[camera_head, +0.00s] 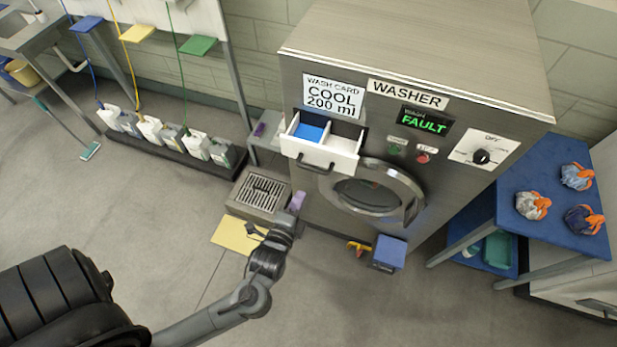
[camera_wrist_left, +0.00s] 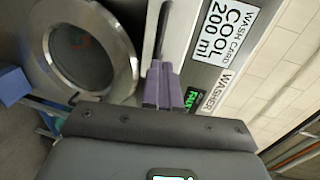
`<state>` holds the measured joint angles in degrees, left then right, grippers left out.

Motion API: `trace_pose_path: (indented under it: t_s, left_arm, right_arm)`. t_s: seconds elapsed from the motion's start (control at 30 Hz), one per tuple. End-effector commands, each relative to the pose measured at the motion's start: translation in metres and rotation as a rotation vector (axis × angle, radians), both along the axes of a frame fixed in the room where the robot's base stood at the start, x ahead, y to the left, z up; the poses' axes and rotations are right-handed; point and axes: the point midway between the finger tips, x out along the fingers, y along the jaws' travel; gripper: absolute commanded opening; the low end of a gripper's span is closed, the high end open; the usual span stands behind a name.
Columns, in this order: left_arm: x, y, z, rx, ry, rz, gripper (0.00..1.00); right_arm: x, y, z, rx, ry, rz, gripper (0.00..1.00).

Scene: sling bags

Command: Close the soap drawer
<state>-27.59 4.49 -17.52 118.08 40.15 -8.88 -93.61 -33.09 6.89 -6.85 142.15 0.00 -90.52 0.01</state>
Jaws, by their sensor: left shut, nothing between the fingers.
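The soap drawer (camera_head: 337,161) sticks out of the washer's (camera_head: 440,135) front at upper left in the head view. It is white, with a blue compartment, a pale one and a dark handle (camera_head: 314,169). My left gripper (camera_head: 297,201) is below and left of the drawer, apart from it in the head view. Its purple fingers are shut with nothing between them. The fingers also show in the left wrist view (camera_wrist_left: 162,88), in front of the washer face; a dark bar beyond them may be the handle, but I cannot tell. My right gripper is not in view.
The round washer door (camera_head: 373,190) is right of the fingers. A floor drain (camera_head: 260,192), a yellow mat (camera_head: 238,236) and a blue box (camera_head: 388,252) lie around the washer's foot. A blue table (camera_head: 550,205) with several bundles stands right. Floor at lower centre is clear.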

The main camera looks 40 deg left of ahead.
Motion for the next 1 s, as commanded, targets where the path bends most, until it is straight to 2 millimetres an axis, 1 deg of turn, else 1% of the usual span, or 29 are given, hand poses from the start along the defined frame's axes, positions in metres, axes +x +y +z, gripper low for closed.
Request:
trace_pose_path:
  t_s: [0.03,0.2,0.43,0.63,1.0]
  left_arm:
    - [0.011,0.003,-0.001,0.001,-0.002,-0.001,0.00]
    - [0.038,0.015,-0.007,0.001,-0.002,0.000,0.00]
    - [0.066,0.027,-0.013,0.000,-0.001,0.000,0.00]
    - [0.078,0.031,-0.017,-0.001,0.001,-0.002,0.00]
    - [0.080,0.032,-0.017,-0.001,0.000,-0.001,0.00]
  right_arm:
    - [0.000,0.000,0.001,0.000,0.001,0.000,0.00]
    - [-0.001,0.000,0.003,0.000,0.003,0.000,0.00]
    - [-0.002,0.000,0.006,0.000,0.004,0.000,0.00]
    - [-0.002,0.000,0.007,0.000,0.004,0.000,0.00]
    - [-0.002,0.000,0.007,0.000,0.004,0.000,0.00]
